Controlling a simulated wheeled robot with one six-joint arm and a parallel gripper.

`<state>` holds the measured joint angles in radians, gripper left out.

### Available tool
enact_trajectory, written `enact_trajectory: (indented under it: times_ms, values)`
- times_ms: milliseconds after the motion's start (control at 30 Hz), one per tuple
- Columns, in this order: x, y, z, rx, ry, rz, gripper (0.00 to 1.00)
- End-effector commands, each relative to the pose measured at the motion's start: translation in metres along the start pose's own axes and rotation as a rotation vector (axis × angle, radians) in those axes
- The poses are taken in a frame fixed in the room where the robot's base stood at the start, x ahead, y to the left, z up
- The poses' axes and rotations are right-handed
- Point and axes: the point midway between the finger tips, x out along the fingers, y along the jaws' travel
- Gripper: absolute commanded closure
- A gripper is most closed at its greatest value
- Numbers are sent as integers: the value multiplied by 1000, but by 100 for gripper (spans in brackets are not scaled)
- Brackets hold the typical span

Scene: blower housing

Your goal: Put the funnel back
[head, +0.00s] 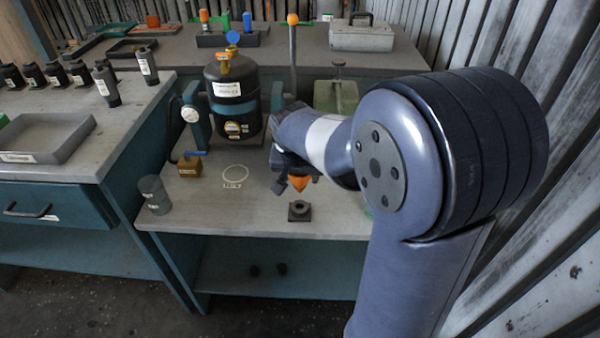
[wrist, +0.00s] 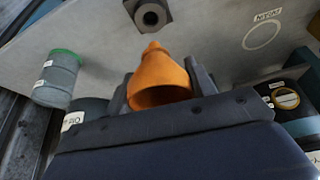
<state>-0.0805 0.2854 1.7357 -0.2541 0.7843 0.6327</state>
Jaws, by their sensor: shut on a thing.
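My gripper (head: 290,182) is shut on the orange funnel (head: 299,184), above the bench. The funnel also shows in the wrist view (wrist: 160,80), between the two dark fingers, with its wide mouth toward the camera. In the head view its narrow end points down. A small dark block with a round hole (head: 299,211) sits on the bench below the funnel and apart from it. The block is at the top of the wrist view (wrist: 150,12). A pale circle with a label (head: 235,172) is marked on the bench to the left. My wrist hides part of the funnel.
A black tank (head: 232,105) stands in a teal frame behind the circle. A brass padlock-like block (head: 190,164) and a grey-green canister (head: 155,194) stand at left. A green-lidded container (wrist: 57,78) shows in the wrist view. The bench around the circle is clear.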

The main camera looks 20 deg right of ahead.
Motion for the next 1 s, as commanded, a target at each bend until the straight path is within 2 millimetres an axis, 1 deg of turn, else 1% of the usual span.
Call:
enact_trajectory:
  times_ms: [33,567,633,1000]
  values:
    - [8,0,3,0,0,0,60]
    - [47,0,20,-1,-1,0,60]
    - [43,0,18,-1,0,0,60]
    - [46,0,20,0,0,0,60]
